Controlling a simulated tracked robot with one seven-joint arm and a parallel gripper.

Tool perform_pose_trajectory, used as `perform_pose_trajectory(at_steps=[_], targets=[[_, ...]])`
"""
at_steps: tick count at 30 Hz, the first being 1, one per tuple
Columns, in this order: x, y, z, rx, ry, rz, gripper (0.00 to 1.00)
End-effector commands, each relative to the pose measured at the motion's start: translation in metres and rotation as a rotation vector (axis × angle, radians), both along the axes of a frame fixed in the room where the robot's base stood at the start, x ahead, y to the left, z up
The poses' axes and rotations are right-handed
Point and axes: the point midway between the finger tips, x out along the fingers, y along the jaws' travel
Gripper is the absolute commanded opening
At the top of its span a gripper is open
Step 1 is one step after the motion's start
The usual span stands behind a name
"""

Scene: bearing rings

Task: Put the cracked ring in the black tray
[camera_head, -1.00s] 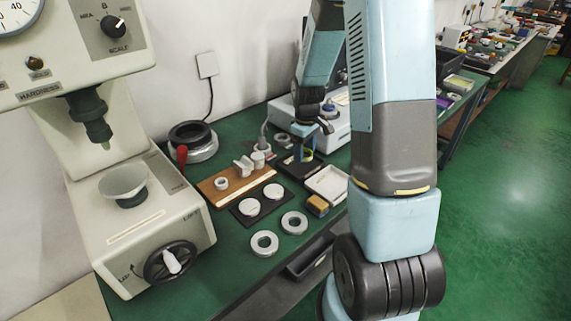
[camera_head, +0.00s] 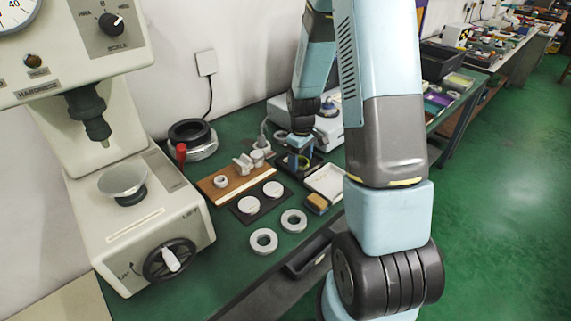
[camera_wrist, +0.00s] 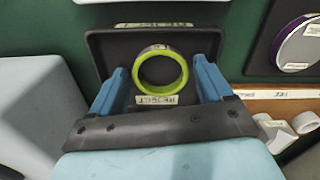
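The black tray (camera_wrist: 112,55) lies below my gripper in the wrist view, with pale labels on its edges. A ring (camera_wrist: 136,72) with a bright yellow-green inner face sits in it; no crack can be made out. My gripper (camera_wrist: 160,75) is open, with a blue finger on each side of the ring and a small gap on both sides. In the head view, my gripper (camera_head: 299,156) is over the black tray (camera_head: 317,161), which it partly hides. Two grey rings (camera_head: 263,250) (camera_head: 293,229) lie on the bench front.
A black plate with two pale discs (camera_head: 248,204) lies left of the gripper. Behind it is a wooden board (camera_head: 208,187) with small fixtures. A white tray (camera_head: 326,191) and a small brown-and-dark block (camera_head: 317,202) are at the right. A hardness tester (camera_head: 90,215) stands at the left.

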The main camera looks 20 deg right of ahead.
Motion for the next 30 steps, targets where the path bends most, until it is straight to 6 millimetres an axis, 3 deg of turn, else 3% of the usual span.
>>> perform_pose_trajectory(at_steps=[3, 14, 30], targets=[[0.0, 0.0, 0.0, 0.0, 0.0, 0.0, 0.9], [0.0, -0.001, 0.007, 0.0, -0.001, -0.002, 0.9], [0.0, -0.001, 0.095, 0.0, -0.004, -0.004, 0.9]])
